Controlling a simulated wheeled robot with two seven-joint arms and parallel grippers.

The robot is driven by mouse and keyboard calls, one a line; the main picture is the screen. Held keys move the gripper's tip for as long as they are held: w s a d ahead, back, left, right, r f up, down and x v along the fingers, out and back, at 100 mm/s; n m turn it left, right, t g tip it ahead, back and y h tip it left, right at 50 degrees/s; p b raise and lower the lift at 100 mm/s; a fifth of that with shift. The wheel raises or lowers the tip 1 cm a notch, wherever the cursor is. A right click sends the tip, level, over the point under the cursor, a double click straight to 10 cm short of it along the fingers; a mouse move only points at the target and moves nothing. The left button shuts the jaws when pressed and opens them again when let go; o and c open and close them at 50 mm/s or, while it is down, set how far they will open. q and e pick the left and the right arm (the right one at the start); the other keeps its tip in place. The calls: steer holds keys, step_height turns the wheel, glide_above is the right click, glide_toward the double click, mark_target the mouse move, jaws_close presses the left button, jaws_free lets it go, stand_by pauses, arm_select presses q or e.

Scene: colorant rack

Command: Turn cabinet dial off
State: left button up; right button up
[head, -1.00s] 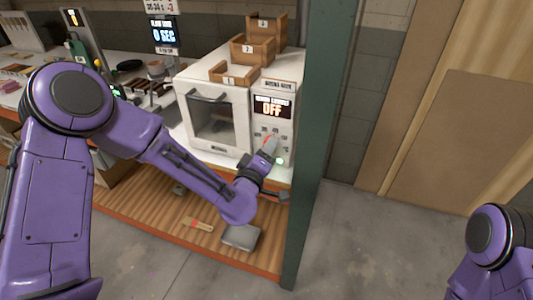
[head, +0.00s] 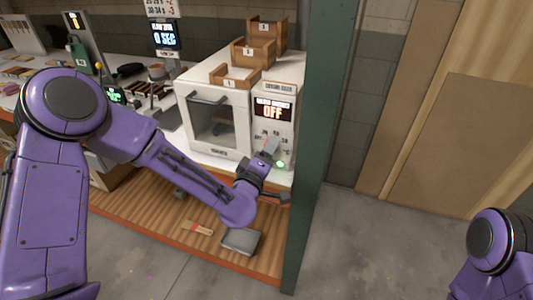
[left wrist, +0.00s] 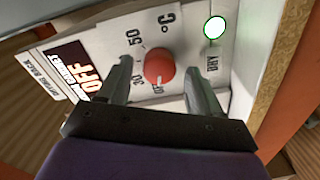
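The white cabinet (head: 215,120) stands on the bench, and its panel display (head: 272,110) reads OFF in the head view. The red round dial (left wrist: 160,67) sits on the panel in the left wrist view, with printed marks 30, 50 and °C around it. My left gripper (head: 271,146) is in front of the panel; in the left wrist view its fingers (left wrist: 160,82) are apart on either side of the dial, with gaps visible. The dial is hidden behind the gripper in the head view. A green light (left wrist: 214,28) is lit on the panel. My right gripper is out of view.
A green post (head: 318,150) stands close to the right of the cabinet. Wooden bins (head: 256,52) are stacked on top. A grey tray (head: 241,241) lies on the lower shelf. The floor at right is clear.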

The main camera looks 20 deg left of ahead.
arm_select(q)
steer(key=shift+s, duration=0.45)
steer(key=s+p, duration=0.2)
steer(key=s, duration=0.7)
steer(key=shift+s+a+r, duration=0.15)
steer(key=shift+s+a, duration=0.05)
steer(key=shift+s, duration=0.15)
